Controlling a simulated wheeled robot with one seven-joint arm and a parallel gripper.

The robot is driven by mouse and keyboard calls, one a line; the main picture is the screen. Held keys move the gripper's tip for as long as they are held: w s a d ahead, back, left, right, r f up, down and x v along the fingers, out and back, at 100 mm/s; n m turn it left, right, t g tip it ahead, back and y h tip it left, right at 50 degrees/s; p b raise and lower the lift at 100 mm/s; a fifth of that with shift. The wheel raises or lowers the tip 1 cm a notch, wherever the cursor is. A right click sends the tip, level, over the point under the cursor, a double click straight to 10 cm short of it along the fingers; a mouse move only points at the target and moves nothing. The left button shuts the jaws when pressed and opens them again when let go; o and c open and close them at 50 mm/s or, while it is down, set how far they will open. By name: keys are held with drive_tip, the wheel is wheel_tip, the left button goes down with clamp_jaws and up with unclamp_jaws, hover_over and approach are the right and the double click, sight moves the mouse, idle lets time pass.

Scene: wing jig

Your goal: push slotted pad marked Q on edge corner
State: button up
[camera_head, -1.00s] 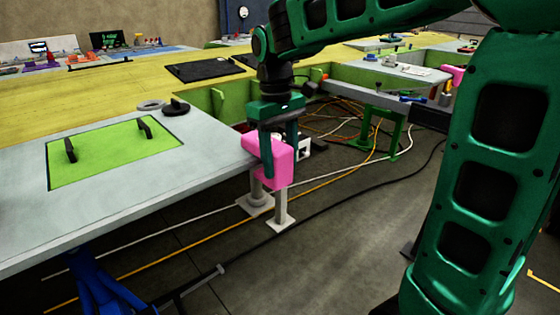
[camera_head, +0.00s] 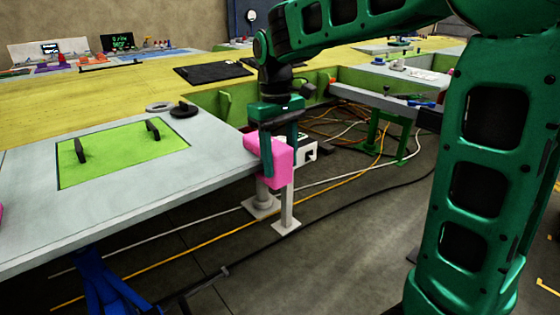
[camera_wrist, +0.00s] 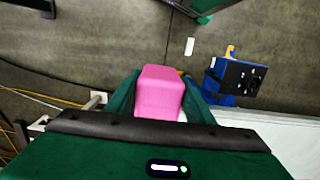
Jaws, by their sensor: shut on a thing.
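A pink pad (camera_head: 268,158) is at the right corner of the grey table panel (camera_head: 215,185). My gripper (camera_head: 280,160) is shut on the pad from above, one finger on its near face. In the head view the pad's left side meets the panel's corner; I cannot tell how far it is seated. No letter Q or slot shows on the visible faces. In the wrist view the pad (camera_wrist: 159,93) sits between my fingers, and the pale panel edge (camera_wrist: 275,135) runs off to the right.
A green hatch (camera_head: 120,152) with two black handles lies in the panel. A grey ring (camera_head: 160,107) and a black round part (camera_head: 184,110) lie behind it. Two pale posts (camera_head: 286,210) stand below the corner. Cables (camera_head: 345,178) cross the floor. Another pink piece (camera_head: 1,215) shows at the left edge.

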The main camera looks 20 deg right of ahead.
drive_tip(key=shift+w+a, duration=0.2)
drive_tip(key=shift+w, duration=0.45)
drive_tip(key=o, duration=1.2)
drive_tip(key=shift+f, duration=0.1)
drive_tip(key=shift+o, duration=0.2)
drive_tip(key=r, duration=0.7)
drive_tip(key=w+r, duration=0.1)
drive_tip(key=r, duration=0.2)
drive_tip(key=shift+a+r, duration=0.15)
drive_tip(key=shift+r, duration=0.2)
drive_tip(key=s+d+f+m, duration=0.4)
drive_tip(key=s+d+f, duration=0.2)
drive_tip(key=s+d, duration=0.35)
drive_tip(key=s+d+f+m, duration=0.3)
drive_tip(key=s+d+f, duration=0.3)
drive_tip(key=s+d, duration=0.3)
drive_tip(key=s+f+m+t, duration=0.1)
drive_tip(key=s+f+m, duration=0.2)
drive_tip(key=s+f, duration=0.4)
drive_tip(key=s, duration=0.3)
drive_tip(key=shift+a+y, duration=0.15)
drive_tip(key=shift+y, duration=0.15)
